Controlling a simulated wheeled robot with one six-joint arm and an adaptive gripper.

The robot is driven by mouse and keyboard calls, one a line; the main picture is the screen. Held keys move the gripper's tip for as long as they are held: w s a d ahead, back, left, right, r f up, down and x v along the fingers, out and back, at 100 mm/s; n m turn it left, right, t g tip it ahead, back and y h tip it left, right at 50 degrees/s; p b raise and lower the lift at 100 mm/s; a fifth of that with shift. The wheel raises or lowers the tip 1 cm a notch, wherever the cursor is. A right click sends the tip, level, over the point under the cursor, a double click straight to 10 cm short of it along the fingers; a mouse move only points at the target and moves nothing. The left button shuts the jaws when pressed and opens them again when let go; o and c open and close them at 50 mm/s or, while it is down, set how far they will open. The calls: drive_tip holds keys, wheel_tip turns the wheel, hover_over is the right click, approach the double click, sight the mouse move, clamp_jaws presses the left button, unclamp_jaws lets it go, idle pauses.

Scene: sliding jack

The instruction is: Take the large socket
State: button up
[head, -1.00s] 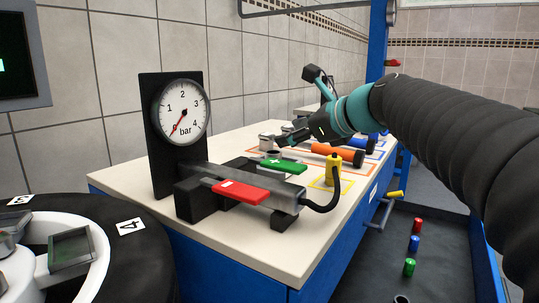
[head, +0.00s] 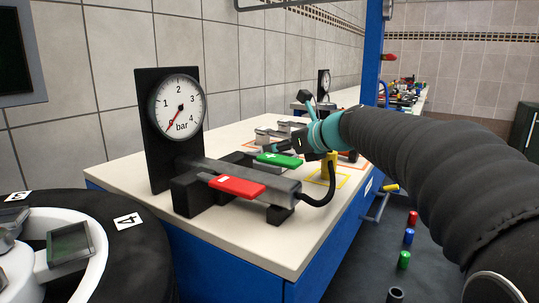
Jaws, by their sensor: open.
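Small grey metal pieces (head: 263,134) stand on the white tabletop behind the green plus block; one may be the large socket, but they are too small and partly covered to tell. My gripper (head: 272,148) hangs low over the table just right of and in front of them, behind the green block (head: 280,160). Its fingers point left and are open, and I see nothing held. My arm and wrist hide much of the table behind.
The jack with a red minus block (head: 237,186) and pressure gauge (head: 180,106) stands in front. Red, blue and green cylinders (head: 408,237) are at lower right. A numbered carousel (head: 110,262) is at lower left.

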drive_tip(key=x, duration=0.5)
drive_tip(key=shift+w+d+f, duration=0.1)
drive_tip(key=shift+f, duration=0.05)
drive_tip(key=c, duration=1)
